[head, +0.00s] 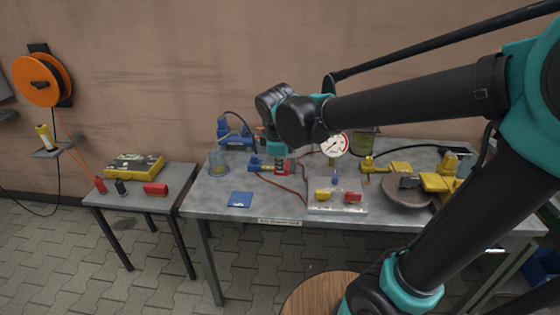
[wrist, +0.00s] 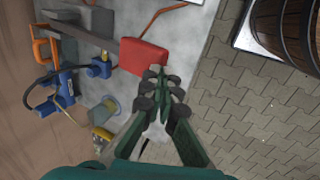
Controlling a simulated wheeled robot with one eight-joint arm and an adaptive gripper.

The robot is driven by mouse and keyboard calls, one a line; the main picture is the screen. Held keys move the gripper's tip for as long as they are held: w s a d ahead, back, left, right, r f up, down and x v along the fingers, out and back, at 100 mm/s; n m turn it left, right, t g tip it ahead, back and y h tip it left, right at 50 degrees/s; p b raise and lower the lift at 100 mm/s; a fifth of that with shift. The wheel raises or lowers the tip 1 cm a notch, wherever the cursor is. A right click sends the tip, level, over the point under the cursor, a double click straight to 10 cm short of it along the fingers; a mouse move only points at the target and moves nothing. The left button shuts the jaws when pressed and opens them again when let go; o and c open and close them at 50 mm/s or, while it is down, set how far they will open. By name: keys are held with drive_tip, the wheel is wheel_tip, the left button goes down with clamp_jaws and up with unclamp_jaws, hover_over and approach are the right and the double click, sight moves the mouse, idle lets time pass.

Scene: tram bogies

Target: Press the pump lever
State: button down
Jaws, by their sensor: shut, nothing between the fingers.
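In the wrist view, a broad red pad (wrist: 145,55) sits at the end of a dark flat bar (wrist: 85,38); this looks like the pump lever. A grey block (wrist: 95,18) stands beside the bar's far end. In the head view, the red pad (head: 291,168) is partly hidden behind my gripper (head: 281,166). My gripper, also in the wrist view (wrist: 157,72), points down with its fingers shut and empty. Its tips overlap the pad's lower right edge in the wrist view; I cannot tell whether they touch it.
A blue pump-like unit (head: 236,138) and a glass jar (head: 218,163) stand on the grey bench (head: 225,208) at left. A dial gauge (head: 335,145), a clear tray (head: 337,209) and a round dish (head: 405,195) are to the right. A blue pad (head: 240,200) lies in front.

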drive_tip(key=shift+v, duration=1.1)
idle(0.8)
drive_tip(key=w+r+g, duration=0.5)
drive_tip(key=w+r, duration=0.2)
drive_tip(key=r, duration=0.4)
drive_tip(key=shift+w+r+g, duration=0.3)
drive_tip(key=shift+w+g, duration=0.1)
drive_tip(key=shift+f, duration=0.1)
drive_tip(key=f, duration=0.4)
drive_tip(key=s+f, duration=0.1)
drive_tip(key=f, duration=0.4)
drive_tip(key=s+f, duration=0.1)
drive_tip(key=f, duration=0.3)
drive_tip(key=shift+a+f, duration=0.1)
drive_tip(key=shift+f, duration=0.25)
